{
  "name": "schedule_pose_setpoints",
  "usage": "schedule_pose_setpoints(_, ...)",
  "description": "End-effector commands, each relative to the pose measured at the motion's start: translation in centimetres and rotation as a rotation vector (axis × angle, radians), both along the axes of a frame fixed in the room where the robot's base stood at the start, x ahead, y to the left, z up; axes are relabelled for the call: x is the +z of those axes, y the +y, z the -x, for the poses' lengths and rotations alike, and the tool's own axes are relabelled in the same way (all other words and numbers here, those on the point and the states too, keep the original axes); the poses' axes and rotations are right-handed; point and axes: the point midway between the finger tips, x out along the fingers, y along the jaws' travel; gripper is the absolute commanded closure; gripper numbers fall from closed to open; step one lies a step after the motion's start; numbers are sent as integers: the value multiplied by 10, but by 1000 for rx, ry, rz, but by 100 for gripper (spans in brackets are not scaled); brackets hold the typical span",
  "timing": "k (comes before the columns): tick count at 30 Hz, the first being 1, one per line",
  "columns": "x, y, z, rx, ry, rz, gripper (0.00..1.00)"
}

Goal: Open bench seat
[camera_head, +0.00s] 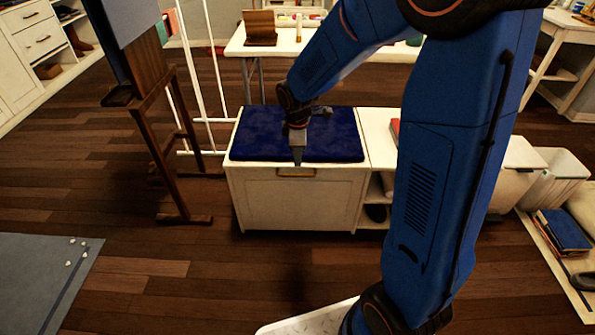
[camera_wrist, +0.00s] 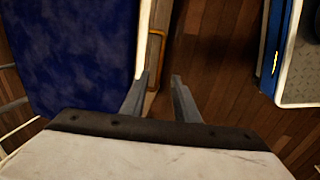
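The bench (camera_head: 290,205) is a white box with a closed lid and a dark blue cushion (camera_head: 330,140) on top. A yellowish handle (camera_head: 304,173) sits near the top of its front panel. My gripper (camera_head: 297,165) points down over the front edge of the bench, at the handle. In the wrist view the two fingers (camera_wrist: 160,80) are apart with nothing gripped between them. The handle (camera_wrist: 155,55) lies just beyond the fingertips, between their lines. The cushion (camera_wrist: 75,50) is to the left. Whether a finger touches the bench or handle is unclear.
An open shelf unit (camera_head: 378,160) adjoins the bench on the right. A wooden easel (camera_head: 150,120) and white rails stand to the left. A white table (camera_head: 245,45) is behind. The wooden floor (camera_head: 230,275) in front of the bench is clear.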

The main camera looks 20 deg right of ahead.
Motion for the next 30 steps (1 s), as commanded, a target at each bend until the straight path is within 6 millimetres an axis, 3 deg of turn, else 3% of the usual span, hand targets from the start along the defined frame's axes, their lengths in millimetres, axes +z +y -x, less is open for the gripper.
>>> schedule_pose_setpoints(6, -38, -3, -6, -1, 4, 1, 72)
schedule_pose_setpoints(15, -79, -5, -13, -1, 2, 1, 72)
schedule_pose_setpoints(21, -92, -6, -16, -2, 2, 0, 72)
schedule_pose_setpoints(30, -95, -6, -17, -1, 0, 0, 72)
